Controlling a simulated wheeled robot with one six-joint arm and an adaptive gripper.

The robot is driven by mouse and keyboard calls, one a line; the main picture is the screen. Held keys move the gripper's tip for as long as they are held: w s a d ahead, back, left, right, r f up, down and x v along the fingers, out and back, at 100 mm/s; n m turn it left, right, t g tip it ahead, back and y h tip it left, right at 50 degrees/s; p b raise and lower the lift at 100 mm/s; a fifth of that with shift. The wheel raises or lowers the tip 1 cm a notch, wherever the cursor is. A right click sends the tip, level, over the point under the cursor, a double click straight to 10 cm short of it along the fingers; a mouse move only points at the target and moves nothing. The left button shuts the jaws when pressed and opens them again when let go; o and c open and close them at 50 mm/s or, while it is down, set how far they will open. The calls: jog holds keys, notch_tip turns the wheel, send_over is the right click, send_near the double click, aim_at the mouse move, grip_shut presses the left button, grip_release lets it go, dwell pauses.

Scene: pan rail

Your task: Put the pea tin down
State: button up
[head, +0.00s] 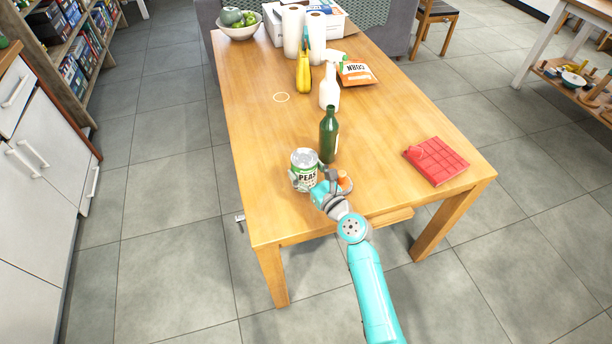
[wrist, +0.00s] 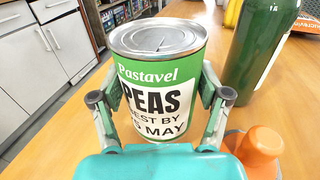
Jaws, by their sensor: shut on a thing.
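The pea tin (head: 304,165) is a green and white can with a silver lid and the word PEAS. It stands upright at the near left end of the wooden table (head: 250,140). My gripper (head: 306,183) is shut on it from the near side. In the wrist view the pea tin (wrist: 158,85) sits between the two fingers of my gripper (wrist: 160,100), one on each side. Its base is hidden behind my gripper, so I cannot tell whether it touches the table.
A green bottle (head: 328,135) stands close right of the tin. An orange object (wrist: 262,148) is near my right finger. A white bottle (head: 329,88), a yellow bottle (head: 303,75) and a corn bag (head: 356,70) stand farther back. A red item (head: 436,162) lies right.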

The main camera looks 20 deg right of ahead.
aim_at(311, 184)
jog(key=shift+f, duration=1.4)
jog(key=shift+f, duration=0.1)
jog(key=o, duration=1.7)
jog(key=shift+f, duration=0.1)
jog(key=shift+o, duration=0.2)
jog(key=shift+r, duration=0.2)
jog(key=v, duration=1.1)
jog(key=shift+s+d, duration=0.15)
jog(key=shift+s, duration=0.4)
